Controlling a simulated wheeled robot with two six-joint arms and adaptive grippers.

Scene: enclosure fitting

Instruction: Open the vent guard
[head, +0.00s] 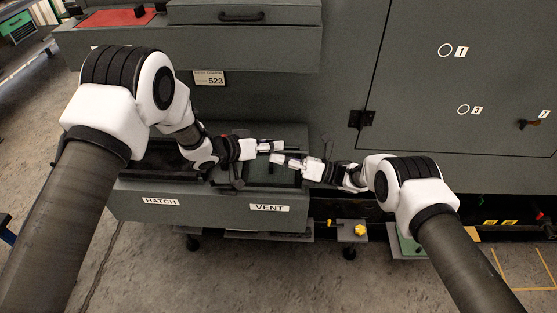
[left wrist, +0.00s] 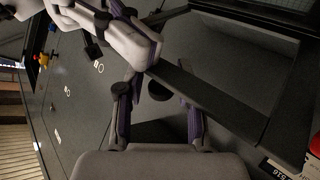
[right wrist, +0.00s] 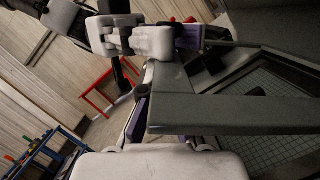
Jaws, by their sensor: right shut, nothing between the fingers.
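The front of the grey bench carries a VENT label (head: 269,208), with the vent bay just behind it. In the right wrist view a grey flat bar (right wrist: 235,113) crosses in front of a mesh panel (right wrist: 275,100); I cannot tell whether this is the vent guard or how far it stands open. My left gripper (head: 272,146) is over the vent bay, fingers apart. In the left wrist view a dark round knob (left wrist: 158,90) shows between its fingers. My right gripper (head: 283,160) is shut and empty close to the left one; the bar partly hides its fingers in its wrist view.
A drawer front with a handle (head: 243,16) overhangs behind. A large grey cabinet door (head: 460,90) stands at the right. The two arms leave little room between their grippers.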

